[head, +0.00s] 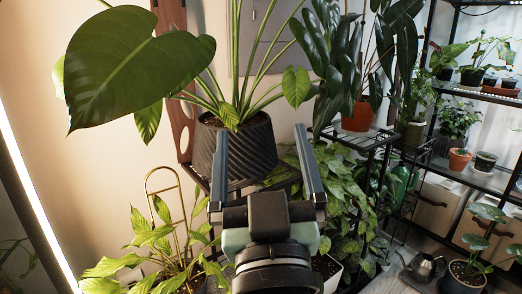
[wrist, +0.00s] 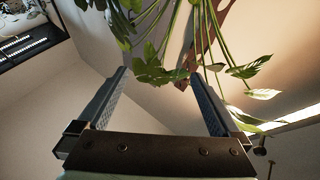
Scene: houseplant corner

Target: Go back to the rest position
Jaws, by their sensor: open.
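My gripper (head: 261,160) is open, its two long fingers pointing up and away in the head view. Nothing shows held between the fingers. In the head view they overlap the dark ribbed pot (head: 236,150) of a large-leaved plant (head: 140,65); I cannot tell whether they touch it. In the wrist view my gripper (wrist: 157,82) is also open, with green leaves (wrist: 160,72) and stems seen beyond and between the fingertips.
A trailing plant (head: 345,195) is close on the right, below a stand with a terracotta pot (head: 357,114). A leafy plant (head: 160,240) with a gold hoop is low on the left. Shelves (head: 475,95) with several pots and a watering can (head: 422,266) are at right.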

